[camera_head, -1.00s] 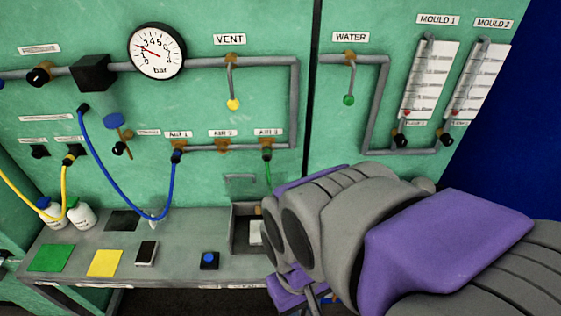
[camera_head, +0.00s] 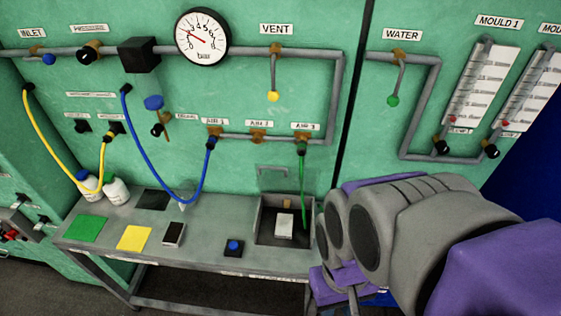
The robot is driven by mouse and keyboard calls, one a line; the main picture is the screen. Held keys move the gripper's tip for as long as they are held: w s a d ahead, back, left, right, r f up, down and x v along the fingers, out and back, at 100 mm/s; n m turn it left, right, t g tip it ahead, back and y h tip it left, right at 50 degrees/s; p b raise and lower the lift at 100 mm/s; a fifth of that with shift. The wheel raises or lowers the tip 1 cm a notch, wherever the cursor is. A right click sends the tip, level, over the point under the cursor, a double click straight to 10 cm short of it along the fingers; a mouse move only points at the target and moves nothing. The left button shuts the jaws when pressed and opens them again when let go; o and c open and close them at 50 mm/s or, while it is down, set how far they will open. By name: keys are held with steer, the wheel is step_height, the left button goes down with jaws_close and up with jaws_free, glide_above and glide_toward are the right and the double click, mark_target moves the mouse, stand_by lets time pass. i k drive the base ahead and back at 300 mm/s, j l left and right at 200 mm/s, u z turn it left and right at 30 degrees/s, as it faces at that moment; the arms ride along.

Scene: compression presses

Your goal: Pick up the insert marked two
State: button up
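No mark "two" is legible on any object, so I cannot tell which one is the insert. A small white block (camera_head: 285,226) lies in the open recess (camera_head: 265,240) at the right of the grey bench (camera_head: 205,255). A small dark block with a pale top edge (camera_head: 174,233) lies on the bench near the yellow square. My arm comes in from the lower right. The purple part of my gripper (camera_head: 340,280) shows at the bench's right end, to the right of the recess and apart from the white block. Its fingertips are not clear.
A green square (camera_head: 87,228), a yellow square (camera_head: 134,238) and a blue button (camera_head: 234,245) are on the bench. White bottles (camera_head: 115,190) stand at its back left. Blue (camera_head: 147,160), yellow (camera_head: 45,140) and green (camera_head: 302,180) hoses hang before the panel.

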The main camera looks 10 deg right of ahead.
mark_target(284, 223)
steer(key=u, duration=0.9)
steer(key=k+l+u, duration=0.55)
steer(key=l, duration=0.25)
steer(key=k+l+u, duration=0.15)
steer(key=l+u, duration=0.15)
steer(key=k+l, duration=0.3)
steer(key=l, duration=0.05)
